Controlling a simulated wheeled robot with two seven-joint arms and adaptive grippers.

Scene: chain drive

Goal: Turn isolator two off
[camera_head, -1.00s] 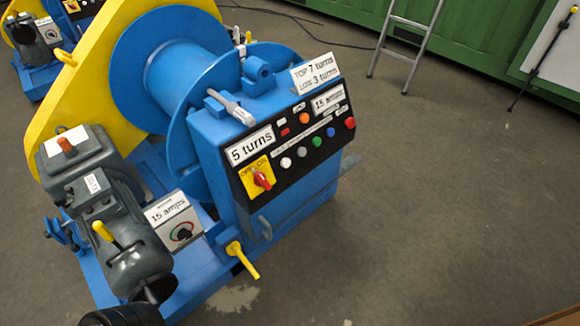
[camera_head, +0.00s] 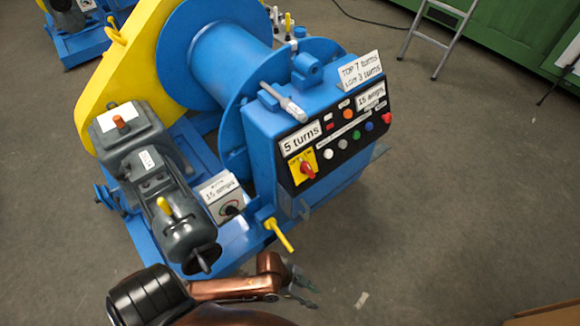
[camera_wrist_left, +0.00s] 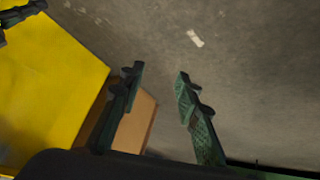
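A red rotary switch (camera_head: 308,169) on a yellow plate sits at the left end of the black control panel (camera_head: 335,138) on the blue winch. It looks like an isolator, but I cannot read a number on it. My left gripper (camera_head: 308,293) is low in the head view, below and apart from the switch. In the left wrist view its two fingers (camera_wrist_left: 160,72) are spread with nothing between them, over the floor. The switch does not show clearly in the wrist view. My right gripper is in neither view.
The winch has a grey motor (camera_head: 150,180), a "15 amps" box (camera_head: 222,196) with a dial, and a yellow handle (camera_head: 280,235) sticking out near my left arm. A stepladder (camera_head: 440,35) stands behind.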

